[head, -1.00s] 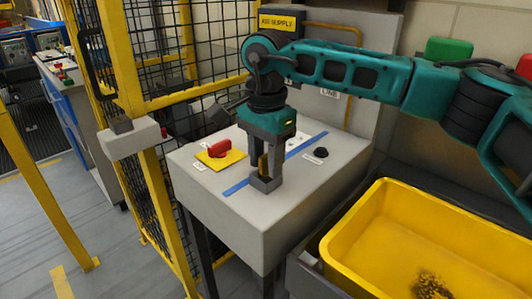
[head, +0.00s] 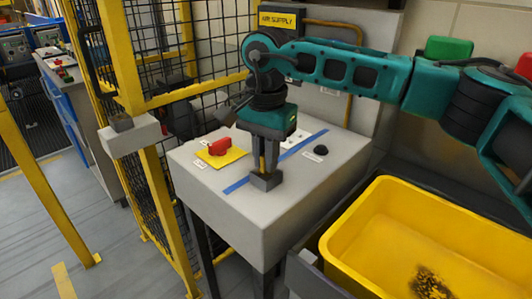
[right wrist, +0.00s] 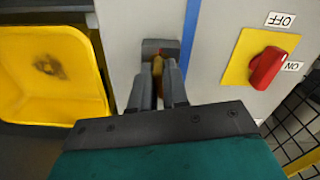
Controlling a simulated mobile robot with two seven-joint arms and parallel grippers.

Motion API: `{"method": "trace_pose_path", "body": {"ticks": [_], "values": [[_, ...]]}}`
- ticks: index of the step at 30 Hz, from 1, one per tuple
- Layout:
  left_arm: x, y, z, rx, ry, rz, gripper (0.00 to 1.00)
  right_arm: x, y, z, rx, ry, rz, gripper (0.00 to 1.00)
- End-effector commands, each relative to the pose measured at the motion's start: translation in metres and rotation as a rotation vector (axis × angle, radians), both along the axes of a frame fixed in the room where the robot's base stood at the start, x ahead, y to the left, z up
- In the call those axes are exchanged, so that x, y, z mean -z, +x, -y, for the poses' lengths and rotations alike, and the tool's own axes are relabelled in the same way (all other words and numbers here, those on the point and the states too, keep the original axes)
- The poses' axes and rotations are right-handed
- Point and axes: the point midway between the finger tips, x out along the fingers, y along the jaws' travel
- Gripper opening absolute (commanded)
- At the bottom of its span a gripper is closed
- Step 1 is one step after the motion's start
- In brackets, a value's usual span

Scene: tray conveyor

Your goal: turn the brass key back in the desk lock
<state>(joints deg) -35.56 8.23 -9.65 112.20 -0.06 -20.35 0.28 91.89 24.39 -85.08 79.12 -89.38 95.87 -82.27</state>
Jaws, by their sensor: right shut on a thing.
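My right gripper (head: 265,178) points down onto the top of the grey desk box (head: 215,195), beside the blue stripe. In the right wrist view, its two dark fingers (right wrist: 158,72) are closed on the brass key (right wrist: 157,67), a small yellow-brown piece showing between them. The fingers and the dark block at their tips hide most of the key, and the lock is not clearly visible. My left gripper is not in view.
A red switch (head: 219,147) on a yellow plate and a black knob (head: 320,150) are on the same top. A yellow bin (head: 345,240) stands at the right, a yellow-framed mesh fence (head: 150,150) at the left. A grey wall panel rises behind.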

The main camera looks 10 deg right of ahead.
Motion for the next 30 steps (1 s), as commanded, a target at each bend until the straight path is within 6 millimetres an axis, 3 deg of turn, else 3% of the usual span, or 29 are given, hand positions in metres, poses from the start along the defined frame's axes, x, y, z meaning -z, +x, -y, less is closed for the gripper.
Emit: {"method": "trace_pose_path", "body": {"ticks": [9,18,26,30], "values": [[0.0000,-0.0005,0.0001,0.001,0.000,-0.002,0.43,0.0009,-0.0004,0.0002,-0.035,-0.001,-0.002,0.00],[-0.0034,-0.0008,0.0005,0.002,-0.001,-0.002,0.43,0.0013,-0.0006,0.0002,-0.276,-0.001,-0.003,0.00],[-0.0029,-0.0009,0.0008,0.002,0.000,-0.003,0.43,0.0017,-0.0007,0.0002,-0.291,-0.001,-0.003,0.00],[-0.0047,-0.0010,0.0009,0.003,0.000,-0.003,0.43,0.0012,-0.0008,0.0001,-0.383,0.000,-0.004,0.00]]}}
